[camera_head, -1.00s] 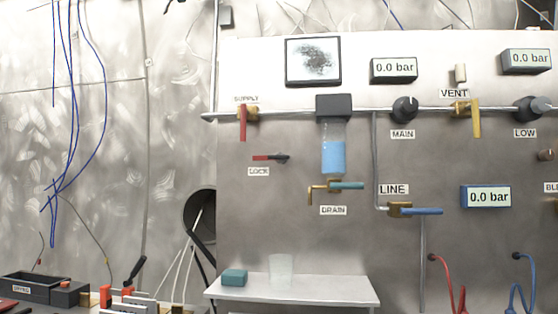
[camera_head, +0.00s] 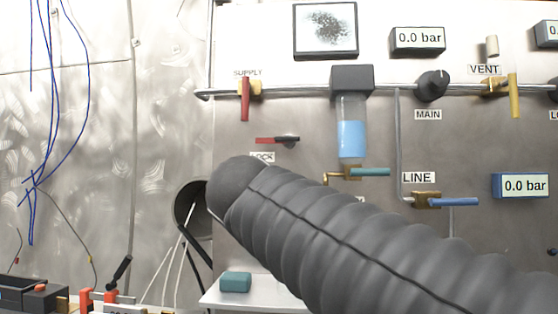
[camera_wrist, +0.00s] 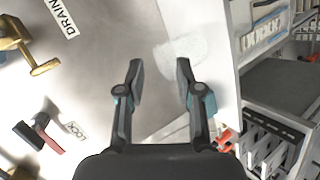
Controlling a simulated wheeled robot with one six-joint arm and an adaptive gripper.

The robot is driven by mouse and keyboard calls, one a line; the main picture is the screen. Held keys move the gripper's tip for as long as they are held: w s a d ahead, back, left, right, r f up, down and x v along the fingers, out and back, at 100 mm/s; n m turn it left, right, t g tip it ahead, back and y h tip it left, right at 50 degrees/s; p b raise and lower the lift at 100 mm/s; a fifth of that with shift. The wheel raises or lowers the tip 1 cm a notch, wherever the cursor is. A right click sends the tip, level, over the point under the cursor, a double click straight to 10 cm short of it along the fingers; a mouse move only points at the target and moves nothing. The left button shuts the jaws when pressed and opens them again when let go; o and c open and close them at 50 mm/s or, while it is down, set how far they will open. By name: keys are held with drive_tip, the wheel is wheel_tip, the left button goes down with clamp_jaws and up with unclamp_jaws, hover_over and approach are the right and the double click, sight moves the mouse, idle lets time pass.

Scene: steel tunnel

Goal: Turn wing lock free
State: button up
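The wing lock, a red bar on a dark pivot (camera_head: 278,140), is on the steel panel above its LOCK label, under the supply valve. The bar lies level, pointing left. In the wrist view the lock (camera_wrist: 42,132) shows at lower left beside its tilted label, with a dark end and a red end. My gripper (camera_wrist: 160,68) is open and empty, its two fingers apart, well to the right of the lock in that view.
The red supply lever (camera_head: 245,99) hangs above the lock. The teal drain lever (camera_head: 370,172) and blue liquid vessel (camera_head: 351,138) are to its right. Blue cables (camera_head: 45,100) hang at left.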

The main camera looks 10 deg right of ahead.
drive_tip(key=w+a+r+n+t+h, duration=0.1)
drive_tip(key=w+a+r+t+h, duration=0.2)
drive_tip(key=r, duration=0.7)
drive_tip(key=h, duration=0.2)
approach(285, 139)
drive_tip(key=x, duration=1.1)
clamp_jaws()
